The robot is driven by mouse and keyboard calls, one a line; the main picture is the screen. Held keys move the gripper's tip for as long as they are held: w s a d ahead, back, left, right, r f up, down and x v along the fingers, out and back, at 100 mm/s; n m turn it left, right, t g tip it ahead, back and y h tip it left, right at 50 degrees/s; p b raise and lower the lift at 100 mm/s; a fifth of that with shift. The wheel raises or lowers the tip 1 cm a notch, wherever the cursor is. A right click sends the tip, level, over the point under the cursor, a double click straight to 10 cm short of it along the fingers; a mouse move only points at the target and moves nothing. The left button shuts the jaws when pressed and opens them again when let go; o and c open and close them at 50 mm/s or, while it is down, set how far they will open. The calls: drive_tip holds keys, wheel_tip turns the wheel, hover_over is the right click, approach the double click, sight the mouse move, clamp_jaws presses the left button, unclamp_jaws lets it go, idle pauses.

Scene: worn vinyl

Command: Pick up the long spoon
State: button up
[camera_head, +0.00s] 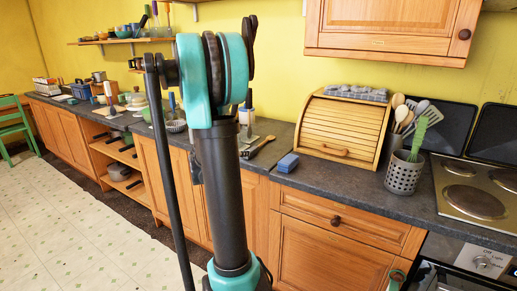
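Several long-handled utensils stand upright in a perforated metal holder (404,175) on the counter at the right. They include light wooden spoons (398,101), a grey slotted utensil (422,106) and a green slotted one (418,134). I cannot tell which one is the long spoon. A dark-headed utensil with a wooden handle (262,146) lies on the counter near the middle, partly beside my arm. My arm, with teal joints and dark links, rises in the centre and hides part of the counter. My gripper is not visible.
A wooden bread box (340,130) stands left of the holder, with a blue sponge (288,163) in front. A stove (477,195) is at the right. Wooden cabinets (335,250) front the counter. Open tiled floor (85,235) lies left, with a green chair (15,125) beyond.

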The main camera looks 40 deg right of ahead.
sight(251, 149)
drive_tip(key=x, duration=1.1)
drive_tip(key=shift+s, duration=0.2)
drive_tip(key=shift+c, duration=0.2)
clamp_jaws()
